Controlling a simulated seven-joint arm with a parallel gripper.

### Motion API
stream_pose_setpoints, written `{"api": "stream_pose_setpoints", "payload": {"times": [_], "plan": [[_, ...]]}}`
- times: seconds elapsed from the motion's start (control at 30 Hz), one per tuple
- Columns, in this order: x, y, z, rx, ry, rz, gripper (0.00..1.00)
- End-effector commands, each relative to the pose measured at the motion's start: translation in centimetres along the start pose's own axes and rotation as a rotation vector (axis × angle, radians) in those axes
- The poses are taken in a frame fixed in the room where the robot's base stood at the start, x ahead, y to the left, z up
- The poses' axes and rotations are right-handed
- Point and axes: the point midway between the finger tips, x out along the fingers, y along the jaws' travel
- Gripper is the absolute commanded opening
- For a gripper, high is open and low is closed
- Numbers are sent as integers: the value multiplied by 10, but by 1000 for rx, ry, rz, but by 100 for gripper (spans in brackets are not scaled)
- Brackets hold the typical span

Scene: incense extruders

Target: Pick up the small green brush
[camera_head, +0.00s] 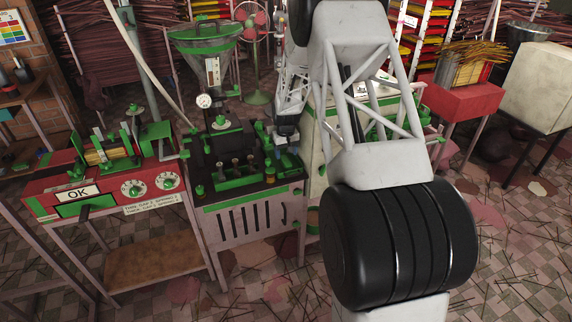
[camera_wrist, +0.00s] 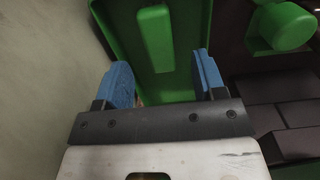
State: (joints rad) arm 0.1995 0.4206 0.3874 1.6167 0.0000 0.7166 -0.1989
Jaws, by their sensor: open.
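My gripper (camera_wrist: 163,72) is open in the wrist view, its two blue fingers apart. Beyond and between the fingers is a long green piece (camera_wrist: 155,38) lying in a green tray (camera_wrist: 192,55). It may be the small green brush, but no bristles show and its lower end is hard to make out. Nothing is visibly held. In the camera_head view my gripper (camera_head: 286,136) is small, at the back right of the dark machine top, and I cannot pick out the brush among the green parts there.
The dark machine top (camera_head: 232,172) carries several green knobs and levers close to my gripper. In the wrist view a green round knob (camera_wrist: 286,24) stands to the right and a pale wall (camera_wrist: 45,90) to the left. A red machine (camera_head: 110,188) stands at the left.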

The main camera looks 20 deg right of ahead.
Motion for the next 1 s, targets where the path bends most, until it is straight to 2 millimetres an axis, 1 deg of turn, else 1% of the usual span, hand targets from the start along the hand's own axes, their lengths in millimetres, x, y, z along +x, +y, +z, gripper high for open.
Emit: {"api": "stream_pose_setpoints", "payload": {"times": [0.3,0.43,0.57,0.8,0.9,1.0], "plan": [[1,0,0,0,0,0,64],[6,0,0,0,-1,0,64],[18,0,1,0,-3,-1,64],[44,1,2,0,-2,0,64],[51,1,1,0,-1,0,64],[53,1,1,0,0,0,64]]}}
